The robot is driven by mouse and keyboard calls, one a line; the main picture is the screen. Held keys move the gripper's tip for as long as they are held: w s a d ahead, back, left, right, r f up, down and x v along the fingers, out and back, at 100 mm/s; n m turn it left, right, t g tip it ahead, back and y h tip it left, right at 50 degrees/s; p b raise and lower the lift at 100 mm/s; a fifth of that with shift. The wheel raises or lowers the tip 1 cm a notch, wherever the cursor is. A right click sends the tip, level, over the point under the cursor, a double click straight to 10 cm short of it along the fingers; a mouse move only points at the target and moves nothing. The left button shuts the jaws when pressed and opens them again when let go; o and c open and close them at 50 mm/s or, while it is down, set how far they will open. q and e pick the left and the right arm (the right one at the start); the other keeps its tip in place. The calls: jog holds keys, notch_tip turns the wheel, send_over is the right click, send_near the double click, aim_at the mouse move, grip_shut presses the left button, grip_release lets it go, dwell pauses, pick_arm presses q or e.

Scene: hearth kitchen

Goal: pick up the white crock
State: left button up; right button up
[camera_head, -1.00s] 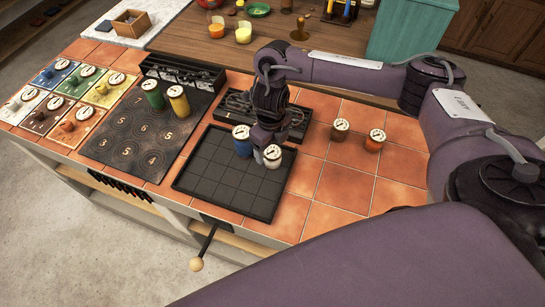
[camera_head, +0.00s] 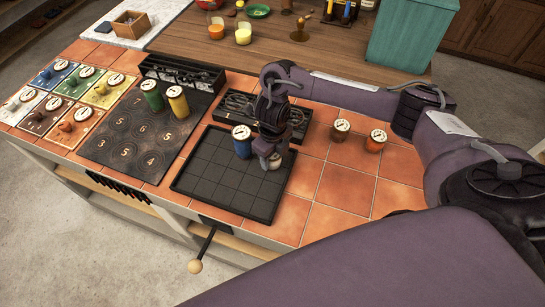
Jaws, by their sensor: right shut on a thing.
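The white crock (camera_head: 275,162) is at the back right of the dark gridded tray (camera_head: 222,190), partly hidden behind my gripper. My right gripper (camera_head: 268,157) points down and is shut on the crock. Whether the crock touches the tray or is lifted off it I cannot tell. A blue crock (camera_head: 242,142) stands just left of the gripper on the tray's back edge. My left gripper is not in view.
A brown crock (camera_head: 340,130) and an orange crock (camera_head: 376,141) stand on the tiles to the right. Green (camera_head: 152,96) and yellow (camera_head: 178,102) crocks stand on the dark numbered board (camera_head: 135,140). A black rack (camera_head: 240,112) lies behind the tray. The tiles at front right are clear.

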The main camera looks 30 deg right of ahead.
jog(key=shift+c, duration=1.2)
jog(key=shift+r, duration=0.1)
